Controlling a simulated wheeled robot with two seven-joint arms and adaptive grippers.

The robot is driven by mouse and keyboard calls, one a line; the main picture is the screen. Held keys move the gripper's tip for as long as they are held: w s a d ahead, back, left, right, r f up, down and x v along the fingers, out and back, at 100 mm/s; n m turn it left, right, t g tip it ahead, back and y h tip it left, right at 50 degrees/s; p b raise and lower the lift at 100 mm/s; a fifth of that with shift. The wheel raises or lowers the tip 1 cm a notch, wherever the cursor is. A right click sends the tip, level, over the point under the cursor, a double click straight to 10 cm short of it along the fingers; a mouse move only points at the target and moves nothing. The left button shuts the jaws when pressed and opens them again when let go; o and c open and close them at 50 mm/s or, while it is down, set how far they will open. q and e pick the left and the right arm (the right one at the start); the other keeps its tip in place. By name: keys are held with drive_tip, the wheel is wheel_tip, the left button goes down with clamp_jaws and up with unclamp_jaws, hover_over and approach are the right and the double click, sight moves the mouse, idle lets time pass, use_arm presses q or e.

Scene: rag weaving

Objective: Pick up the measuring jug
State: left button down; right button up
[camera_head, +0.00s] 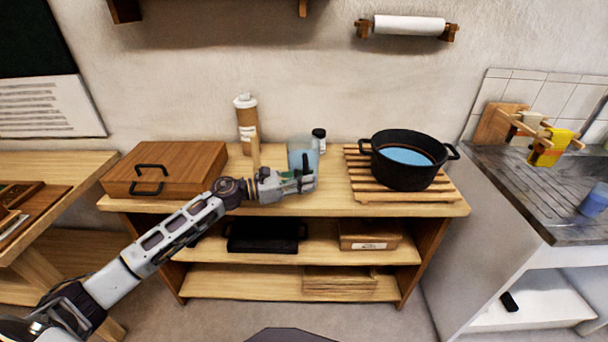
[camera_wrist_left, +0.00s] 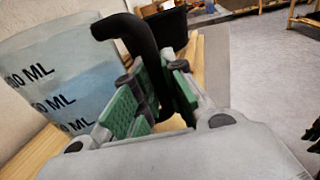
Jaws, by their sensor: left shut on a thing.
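The measuring jug (camera_head: 304,149) is a clear bluish vessel on the shelf top, left of the black pot. In the left wrist view the jug (camera_wrist_left: 62,75) fills the upper left, with black "ML" markings and a thick black handle (camera_wrist_left: 143,48). My left gripper (camera_head: 303,181) reaches in from the left, in front of the jug. In the wrist view its green-padded fingers (camera_wrist_left: 152,98) are shut on the black handle, one on each side. The jug looks upright; whether its base touches the shelf is hidden by the gripper. My right gripper is not in view.
A black pot (camera_head: 405,160) with blue contents sits on a slatted wooden rack (camera_head: 361,178) to the right. A brown bottle (camera_head: 246,118) and a small dark-capped jar (camera_head: 319,138) stand behind. A wooden box (camera_head: 190,164) lies left. A sink counter (camera_head: 530,205) is far right.

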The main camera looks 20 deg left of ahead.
sight(306, 162)
use_arm(q)
drive_tip(key=shift+r, duration=0.35)
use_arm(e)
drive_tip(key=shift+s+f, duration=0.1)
use_arm(q)
drive_tip(key=shift+r, duration=1.05)
drive_tip(key=shift+r+p, duration=0.35)
drive_tip(key=shift+r, duration=1.95)
drive_tip(key=shift+r+p, duration=0.3)
drive_tip(key=shift+r, duration=0.9)
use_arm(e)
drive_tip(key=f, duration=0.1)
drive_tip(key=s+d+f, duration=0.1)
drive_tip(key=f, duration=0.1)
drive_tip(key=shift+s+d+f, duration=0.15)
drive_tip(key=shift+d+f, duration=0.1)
use_arm(q)
drive_tip(key=shift+r, duration=0.1)
